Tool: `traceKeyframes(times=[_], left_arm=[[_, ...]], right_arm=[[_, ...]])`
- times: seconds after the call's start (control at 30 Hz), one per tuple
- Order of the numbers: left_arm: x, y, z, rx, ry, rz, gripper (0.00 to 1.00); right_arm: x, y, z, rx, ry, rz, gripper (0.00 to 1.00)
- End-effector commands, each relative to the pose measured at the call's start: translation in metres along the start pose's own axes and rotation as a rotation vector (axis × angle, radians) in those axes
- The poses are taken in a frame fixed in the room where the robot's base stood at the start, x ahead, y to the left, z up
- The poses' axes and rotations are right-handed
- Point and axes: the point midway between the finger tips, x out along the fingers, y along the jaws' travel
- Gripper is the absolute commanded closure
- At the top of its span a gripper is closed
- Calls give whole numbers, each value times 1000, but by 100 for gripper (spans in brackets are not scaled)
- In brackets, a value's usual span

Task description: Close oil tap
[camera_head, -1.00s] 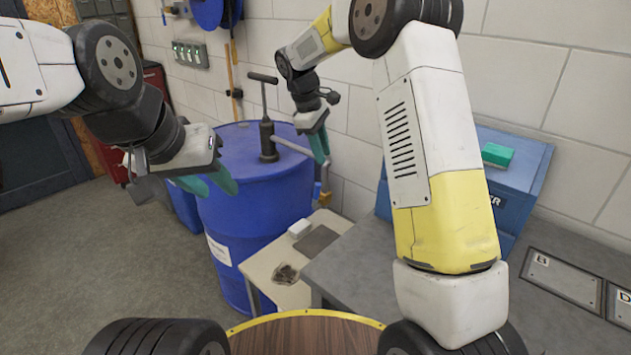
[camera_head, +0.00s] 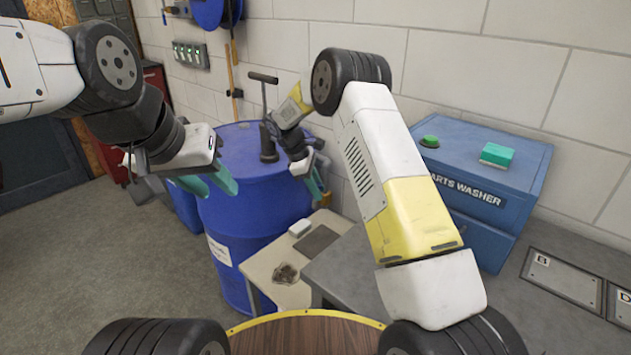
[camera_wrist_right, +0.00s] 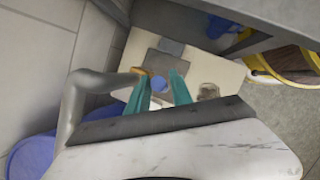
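The blue oil drum (camera_head: 250,220) stands against the wall with a dark hand pump (camera_head: 268,140) on top. A grey pipe (camera_wrist_right: 72,105) in the right wrist view bends toward a small brass tap (camera_wrist_right: 146,72); the brass part also shows low beside the drum in the head view (camera_head: 326,200). My right gripper (camera_head: 315,186) points down beside the drum. In the right wrist view its green fingers (camera_wrist_right: 160,90) are apart, with a small round blue part between them; contact is unclear. My left gripper (camera_head: 210,185) is open and empty in front of the drum.
A pale bench (camera_head: 290,262) with a white block (camera_head: 300,228), a dark plate and a stained rag-like item lies below my right gripper. A grey table and a blue parts washer (camera_head: 480,180) stand to the right. Grey floor is clear at left.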

Motion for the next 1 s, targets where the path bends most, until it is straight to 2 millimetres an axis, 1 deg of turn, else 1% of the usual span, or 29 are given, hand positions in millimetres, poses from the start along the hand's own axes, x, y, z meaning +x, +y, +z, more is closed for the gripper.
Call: traceKeyframes(times=[0.1, 0.3, 0.33, 0.4, 0.47, 1.0], left_arm=[[0, 0, 0, 0, 0, 0, 64], [0, 0, 0, 0, 0, 0, 64], [0, 0, 0, 0, 0, 0, 64], [0, 0, 0, 0, 0, 0, 64], [0, 0, 0, 0, 0, 0, 64], [0, 0, 0, 0, 0, 0, 64]], right_arm=[[5, 0, 0, 0, 0, 0, 73], [5, 0, 0, 1, 0, 1, 73], [5, 0, 0, 1, 0, 1, 75], [5, 0, 0, 1, 0, 1, 89], [5, 0, 0, 1, 0, 1, 100], [5, 0, 0, 1, 0, 1, 100]])
